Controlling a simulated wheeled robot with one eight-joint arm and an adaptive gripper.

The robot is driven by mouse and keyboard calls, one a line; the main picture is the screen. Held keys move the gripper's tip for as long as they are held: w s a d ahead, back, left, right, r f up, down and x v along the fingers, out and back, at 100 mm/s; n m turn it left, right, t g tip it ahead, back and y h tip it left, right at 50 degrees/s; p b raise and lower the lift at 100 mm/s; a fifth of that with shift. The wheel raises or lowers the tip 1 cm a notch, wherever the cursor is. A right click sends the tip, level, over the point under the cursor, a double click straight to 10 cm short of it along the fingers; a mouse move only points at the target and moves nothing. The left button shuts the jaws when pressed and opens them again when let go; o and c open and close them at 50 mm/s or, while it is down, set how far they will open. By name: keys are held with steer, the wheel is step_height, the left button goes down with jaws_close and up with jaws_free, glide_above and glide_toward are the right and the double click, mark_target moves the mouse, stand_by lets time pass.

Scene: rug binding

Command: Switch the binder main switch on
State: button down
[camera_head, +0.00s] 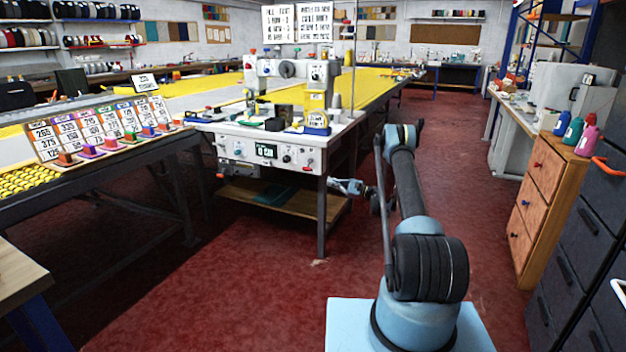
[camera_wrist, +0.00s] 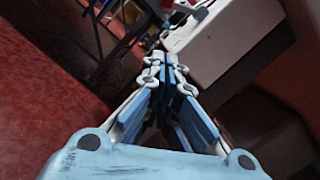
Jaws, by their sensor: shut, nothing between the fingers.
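The binder (camera_head: 290,95) is a white machine on a bench-like stand in the head view. Its white front panel (camera_head: 240,150) carries a dark display reading green digits, several knobs and small red parts. Which of these is the main switch, and its position, I cannot tell. My gripper (camera_head: 335,185) is low at the right of the stand, below the panel and apart from it, pointing left. In the wrist view my gripper (camera_wrist: 167,62) has its blue fingers together at the tips, with nothing between them. A white box-like body (camera_wrist: 225,38) shows beyond the fingers at upper right.
A wooden lower shelf (camera_head: 270,197) and dark legs stand under the binder. A table with numbered cards (camera_head: 100,130) is at left. A wooden drawer cabinet (camera_head: 545,205) stands at right. The red floor (camera_head: 230,290) in front is clear.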

step_height(320, 180, down, 2)
steer(key=shift+s+d+f, duration=0.1)
steer(key=shift+d, duration=0.05)
stand_by(0.3)
steer(key=a+r, duration=0.5)
steer(key=a, duration=0.5)
steer(key=shift+r, duration=0.35)
steer(key=shift+a+m, duration=0.15)
steer(key=shift+m, duration=0.15)
steer(key=shift+r+m+y, duration=0.1)
steer(key=shift+m+y, duration=0.2)
